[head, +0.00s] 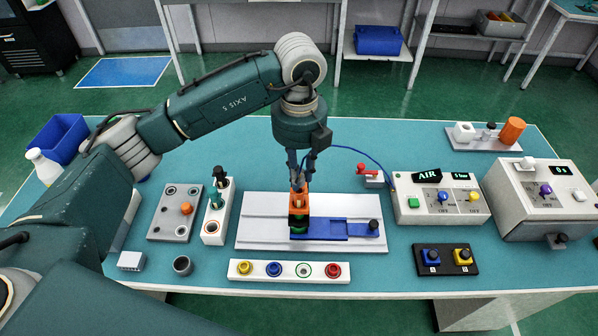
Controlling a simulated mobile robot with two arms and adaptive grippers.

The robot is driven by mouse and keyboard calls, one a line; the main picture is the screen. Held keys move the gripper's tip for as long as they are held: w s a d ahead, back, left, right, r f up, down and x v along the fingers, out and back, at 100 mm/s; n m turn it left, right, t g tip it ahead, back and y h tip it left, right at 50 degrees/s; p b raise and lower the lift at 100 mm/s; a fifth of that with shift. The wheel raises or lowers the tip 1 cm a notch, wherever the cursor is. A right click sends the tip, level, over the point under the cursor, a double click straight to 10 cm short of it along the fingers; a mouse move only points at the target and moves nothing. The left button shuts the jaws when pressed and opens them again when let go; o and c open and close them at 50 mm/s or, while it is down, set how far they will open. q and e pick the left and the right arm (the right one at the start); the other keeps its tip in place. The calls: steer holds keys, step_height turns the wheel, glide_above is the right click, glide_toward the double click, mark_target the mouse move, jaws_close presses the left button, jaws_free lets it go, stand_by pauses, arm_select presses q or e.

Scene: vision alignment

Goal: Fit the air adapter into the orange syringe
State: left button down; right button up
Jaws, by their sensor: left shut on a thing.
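My left gripper (298,184) points straight down over the middle of the table and is shut on the air adapter, which is mostly hidden between its fingers. A thin blue hose (364,153) runs from beside the gripper to the AIR box. The orange syringe (299,203) stands directly below the fingertips, in a dark holder on the blue slide fixture (328,229). The fingertips are at the syringe's top. I cannot tell whether the adapter is seated in it or just above it. My right gripper is not in view.
The white base plate (262,238) carries the fixture. The AIR box (440,207) stands right, beside a larger control box (541,206). A grey plate with an orange knob (186,209) and a white stand (216,228) are left. A strip of coloured rings (288,270) lies in front.

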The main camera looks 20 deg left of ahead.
arm_select(q)
steer(key=shift+f, duration=0.15)
steer(key=shift+f+b, duration=0.55)
steer(key=shift+b, duration=0.1)
stand_by(0.4)
steer(key=shift+f, duration=0.15)
steer(key=shift+f+b, duration=0.25)
steer(key=shift+b, duration=0.2)
steer(key=shift+f+b, duration=0.3)
steer(key=shift+b, duration=0.05)
stand_by(0.5)
steer(key=c, duration=1.1)
jaws_free()
steer(key=shift+r, duration=0.15)
